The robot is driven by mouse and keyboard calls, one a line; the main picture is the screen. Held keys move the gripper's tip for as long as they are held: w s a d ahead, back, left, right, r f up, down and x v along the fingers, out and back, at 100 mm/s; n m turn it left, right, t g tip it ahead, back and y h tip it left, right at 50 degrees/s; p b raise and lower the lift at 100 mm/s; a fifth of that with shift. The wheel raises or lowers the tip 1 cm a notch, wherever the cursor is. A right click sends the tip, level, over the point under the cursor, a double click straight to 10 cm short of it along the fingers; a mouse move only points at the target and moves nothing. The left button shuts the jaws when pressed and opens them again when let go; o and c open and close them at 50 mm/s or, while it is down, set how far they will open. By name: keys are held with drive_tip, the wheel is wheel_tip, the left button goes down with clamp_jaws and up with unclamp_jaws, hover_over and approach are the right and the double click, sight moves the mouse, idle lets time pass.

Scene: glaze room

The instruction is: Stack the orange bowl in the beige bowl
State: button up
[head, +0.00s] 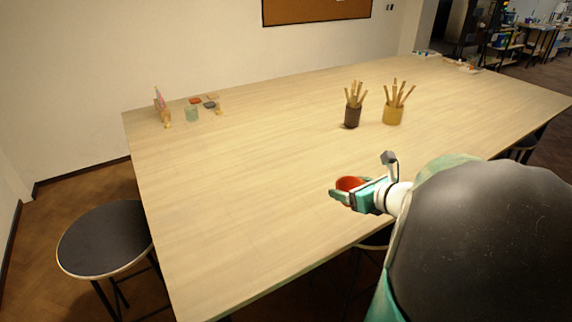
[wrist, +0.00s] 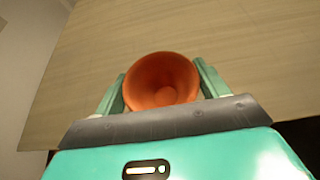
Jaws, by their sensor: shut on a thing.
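The orange bowl (wrist: 160,80) is between the two fingers of my gripper (wrist: 160,88), and I look into its open top in the wrist view. My gripper is shut on it. In the head view the orange bowl (head: 349,184) shows partly behind the teal fingers of my gripper (head: 341,192), near the front edge of the table. I cannot tell whether the bowl touches the tabletop or is above it. No beige bowl can be made out in either view.
The wooden table (head: 235,190) is mostly bare. A dark cup of sticks (head: 352,115) and a yellow cup of sticks (head: 393,114) stand toward the back. A stool (head: 105,238) stands at the left.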

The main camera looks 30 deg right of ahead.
drive_tip(key=w+d+f, duration=0.1)
drive_tip(key=w+f, duration=0.1)
drive_tip(key=w+d+f, duration=0.1)
drive_tip(key=w+f, duration=0.1)
drive_tip(key=w+d+f, duration=0.1)
drive_tip(key=w+f, duration=0.1)
drive_tip(key=shift+d, duration=0.15)
drive_tip(key=f, duration=0.2)
drive_tip(key=w+f, duration=0.1)
drive_tip(key=shift+d+f, duration=0.15)
drive_tip(key=shift+d, duration=0.1)
drive_tip(key=shift+f, duration=0.25)
drive_tip(key=shift+s+f, duration=0.1)
drive_tip(key=shift+f, duration=0.1)
drive_tip(key=o, duration=1)
drive_tip(key=v, duration=1.3)
drive_tip(key=shift+s+a, duration=0.15)
drive_tip(key=shift+s, duration=0.25)
